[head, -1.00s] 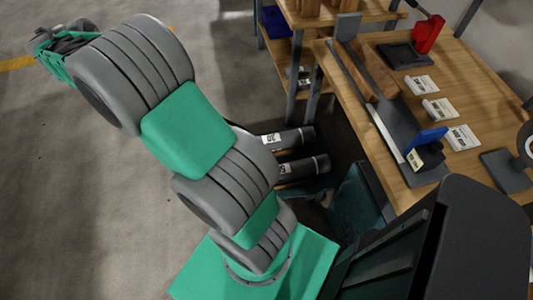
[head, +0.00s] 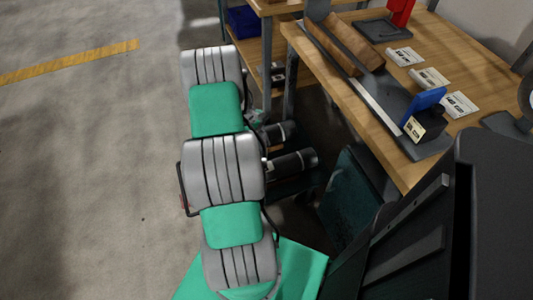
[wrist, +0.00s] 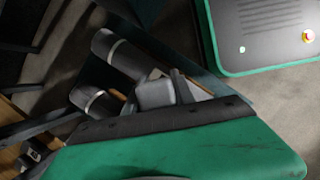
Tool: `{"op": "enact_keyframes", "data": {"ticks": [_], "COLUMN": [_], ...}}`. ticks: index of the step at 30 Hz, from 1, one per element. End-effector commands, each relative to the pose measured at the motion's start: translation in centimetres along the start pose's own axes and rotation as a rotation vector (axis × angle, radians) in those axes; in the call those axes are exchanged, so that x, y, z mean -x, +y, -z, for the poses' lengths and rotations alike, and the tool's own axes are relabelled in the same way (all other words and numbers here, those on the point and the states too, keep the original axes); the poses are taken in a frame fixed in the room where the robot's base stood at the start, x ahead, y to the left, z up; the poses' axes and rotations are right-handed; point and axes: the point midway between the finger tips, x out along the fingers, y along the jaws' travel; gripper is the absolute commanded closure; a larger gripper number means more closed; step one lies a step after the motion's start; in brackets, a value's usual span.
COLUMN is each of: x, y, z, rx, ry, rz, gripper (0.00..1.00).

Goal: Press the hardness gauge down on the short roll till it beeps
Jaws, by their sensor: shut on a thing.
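Two dark grey rolls lie side by side low beside the bench, one (head: 278,133) behind the other (head: 293,162). Their left ends are hidden by my arm. Both show in the wrist view, an upper one (wrist: 121,55) and a lower one (wrist: 95,100), each with a pale band. My gripper (wrist: 168,88) is shut on a small grey object that seems to be the hardness gauge (wrist: 154,95), apparently close to the rolls. Contact with a roll cannot be made out. In the head view my arm mostly hides the gripper.
The wooden bench (head: 345,97) stands at the right with a blue-and-black device (head: 425,115), white cards (head: 430,77) and a red tool (head: 400,14). A dark green bin (head: 350,195) stands below it. The floor (head: 90,150) at the left is clear.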

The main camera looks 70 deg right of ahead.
Motion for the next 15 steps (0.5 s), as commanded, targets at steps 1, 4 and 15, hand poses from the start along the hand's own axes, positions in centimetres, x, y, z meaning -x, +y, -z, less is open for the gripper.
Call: {"op": "enact_keyframes", "data": {"ticks": [1,4,15], "x": [-1.11,-1.73,-1.58], "y": [0.35,0.60,0.57], "z": [-0.29,-0.65,-1.03], "rx": [-0.002,0.000,0.000], "ry": [0.003,0.005,0.004], "rz": [0.002,0.001,0.002], "gripper": [1.00,1.00,1.00]}}
